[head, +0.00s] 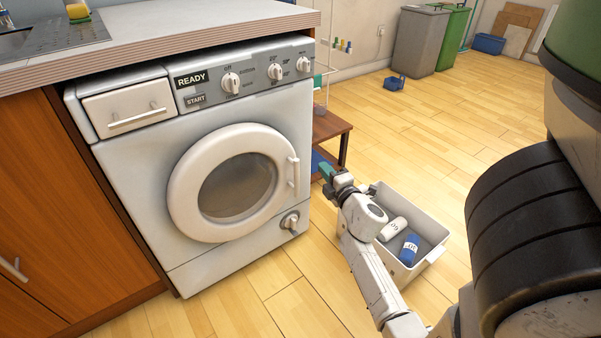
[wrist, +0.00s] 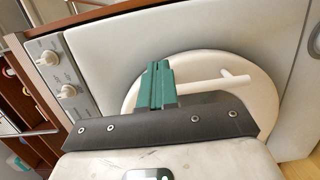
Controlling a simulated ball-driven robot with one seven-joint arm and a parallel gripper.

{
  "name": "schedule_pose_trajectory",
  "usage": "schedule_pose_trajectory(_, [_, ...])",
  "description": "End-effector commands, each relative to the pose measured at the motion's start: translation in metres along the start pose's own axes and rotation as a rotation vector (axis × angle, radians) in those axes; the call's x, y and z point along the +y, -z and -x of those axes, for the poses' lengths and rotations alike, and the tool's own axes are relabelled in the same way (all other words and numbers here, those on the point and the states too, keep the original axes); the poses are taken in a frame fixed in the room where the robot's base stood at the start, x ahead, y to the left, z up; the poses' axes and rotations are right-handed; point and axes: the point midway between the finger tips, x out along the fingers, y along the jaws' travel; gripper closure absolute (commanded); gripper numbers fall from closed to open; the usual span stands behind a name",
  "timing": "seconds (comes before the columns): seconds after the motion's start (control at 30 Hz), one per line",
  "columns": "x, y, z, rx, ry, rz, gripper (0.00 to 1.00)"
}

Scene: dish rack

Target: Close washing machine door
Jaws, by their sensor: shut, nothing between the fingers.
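The washing machine (head: 130,165) is white and stands under the counter. Its round white door (head: 185,195) has a grey window and a handle (head: 292,172) on its right side. The door sits against or very near the machine's front; I cannot tell whether it is latched. My gripper (head: 326,171), with green fingers, is shut and empty, to the right of the door and apart from the handle in the head view. In the wrist view, the shut fingers (wrist: 156,84) are in front of the door (wrist: 262,95), beside its handle (wrist: 205,84), and hide part of it.
A low brown shelf (head: 330,128) is behind my gripper, right of the machine. Wooden cabinets (head: 75,195) border the machine on the left. Floor in front of it is clear.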

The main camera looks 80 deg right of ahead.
Motion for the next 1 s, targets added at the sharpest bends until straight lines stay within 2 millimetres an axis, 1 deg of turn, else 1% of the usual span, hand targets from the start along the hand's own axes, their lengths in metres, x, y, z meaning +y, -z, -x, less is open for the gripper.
schedule_pose_trajectory(0.07, [0.003, -0.011, 0.005, 0.0, 0.001, 0.001, 1.0])
schedule_pose_trajectory(0.3, [0.003, -0.047, 0.021, 0.001, 0.002, 0.002, 1.0])
schedule_pose_trajectory(0.5, [0.001, -0.068, 0.03, 0.001, 0.001, 0.002, 1.0])
schedule_pose_trajectory(0.73, [0.0, -0.073, 0.032, 0.002, 0.0, 0.002, 1.0])
schedule_pose_trajectory(0.9, [0.001, -0.073, 0.032, 0.001, 0.0, 0.001, 1.0])
schedule_pose_trajectory(1.0, [0.005, -0.068, 0.028, -0.022, 0.008, -0.03, 1.0])
